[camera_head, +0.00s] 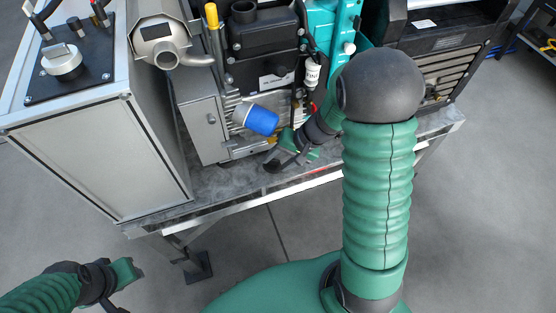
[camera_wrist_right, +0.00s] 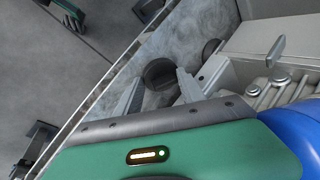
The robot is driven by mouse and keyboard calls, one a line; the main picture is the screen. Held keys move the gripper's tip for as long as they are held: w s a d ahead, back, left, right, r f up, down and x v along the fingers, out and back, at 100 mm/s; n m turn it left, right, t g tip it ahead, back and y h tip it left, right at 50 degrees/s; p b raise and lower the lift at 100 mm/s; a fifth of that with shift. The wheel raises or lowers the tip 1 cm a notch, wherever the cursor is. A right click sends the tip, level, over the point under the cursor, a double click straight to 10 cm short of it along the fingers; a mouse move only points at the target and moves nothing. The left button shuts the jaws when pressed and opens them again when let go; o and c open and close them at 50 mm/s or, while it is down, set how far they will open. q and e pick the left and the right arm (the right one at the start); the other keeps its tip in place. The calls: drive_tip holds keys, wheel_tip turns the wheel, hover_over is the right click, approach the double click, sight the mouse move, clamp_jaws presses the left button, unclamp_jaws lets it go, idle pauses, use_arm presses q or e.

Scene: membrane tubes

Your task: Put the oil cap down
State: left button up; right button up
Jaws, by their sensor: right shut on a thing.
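My right gripper (camera_head: 285,160) is low over the grey bench top (camera_head: 228,181), in front of the engine. Its two fingers also show in the right wrist view (camera_wrist_right: 160,88), on either side of a dark round oil cap (camera_wrist_right: 160,73). It is shut on the cap. In the head view the cap (camera_head: 271,166) shows as a small dark shape at the fingertips. I cannot tell whether the cap touches the bench top. My left gripper (camera_head: 122,284) is at the lower left, away from the bench and with no object visible in it; its jaw opening is unclear.
The engine, with a blue filter (camera_head: 262,120), stands just behind my right gripper. A metal cabinet (camera_head: 110,150) with a control panel stands on the left. The bench's front edge (camera_head: 240,206) is close by. A strip of bench top left of the gripper is clear.

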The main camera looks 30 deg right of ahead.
drive_tip(key=shift+d+f, duration=0.2)
drive_tip(key=shift+f, duration=0.15)
drive_tip(key=o, duration=1.1)
drive_tip(key=shift+o, duration=1.9)
drive_tip(key=shift+s+a, duration=0.1)
drive_tip(key=shift+a, duration=0.1)
drive_tip(key=shift+d+f, duration=0.1)
drive_tip(key=shift+d, duration=0.05)
drive_tip(key=shift+s, duration=0.1)
